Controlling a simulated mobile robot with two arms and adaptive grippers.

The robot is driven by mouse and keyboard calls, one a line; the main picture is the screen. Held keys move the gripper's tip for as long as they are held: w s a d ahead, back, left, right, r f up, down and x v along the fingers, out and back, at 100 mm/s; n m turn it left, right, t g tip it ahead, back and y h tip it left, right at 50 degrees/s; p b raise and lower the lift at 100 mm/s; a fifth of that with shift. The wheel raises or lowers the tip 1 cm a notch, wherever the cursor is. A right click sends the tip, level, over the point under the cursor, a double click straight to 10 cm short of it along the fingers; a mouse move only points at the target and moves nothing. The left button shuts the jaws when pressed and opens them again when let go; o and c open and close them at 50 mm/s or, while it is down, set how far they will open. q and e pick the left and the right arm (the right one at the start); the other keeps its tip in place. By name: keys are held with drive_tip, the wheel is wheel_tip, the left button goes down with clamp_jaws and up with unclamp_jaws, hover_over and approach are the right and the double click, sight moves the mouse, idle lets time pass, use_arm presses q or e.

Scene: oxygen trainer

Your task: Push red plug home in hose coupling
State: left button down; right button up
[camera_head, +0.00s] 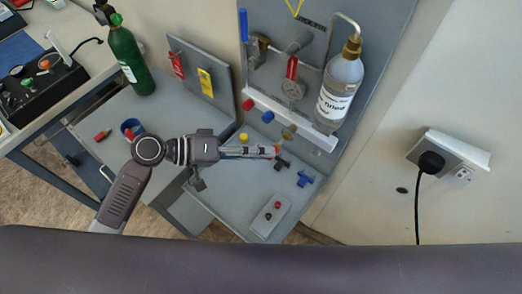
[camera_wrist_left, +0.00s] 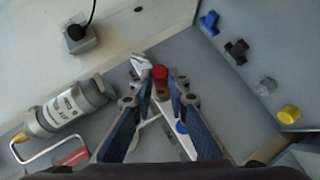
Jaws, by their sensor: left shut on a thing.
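My left gripper (camera_head: 274,152) reaches in from the left over the grey bench, its fingers closed around a small red plug (camera_head: 278,150). In the left wrist view, the red plug (camera_wrist_left: 160,74) shows between the fingertips (camera_wrist_left: 160,88). A brass fitting (camera_head: 289,132) sits on the white rail of the upright panel, just beyond the fingertips; it looks like the hose coupling. In the wrist view brass shows close below the red plug, partly hidden by the fingers. I cannot tell whether plug and fitting touch. My right gripper is not in view.
The white rail (camera_head: 320,138) also carries a red fitting (camera_head: 248,104) and a blue fitting (camera_head: 267,117). A yellow cap (camera_head: 244,138), a black tee (camera_head: 282,164) and a blue tee (camera_head: 305,178) lie on the bench nearby.

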use_arm(q)
drive_tip(key=shift+w+d, duration=0.45)
drive_tip(key=shift+w, duration=0.15)
drive_tip(key=shift+w+d, duration=0.4)
drive_tip(key=shift+w, duration=0.2)
idle(0.7)
drive_tip(key=c, duration=1.8)
unclamp_jaws()
drive_tip(key=v, duration=1.2)
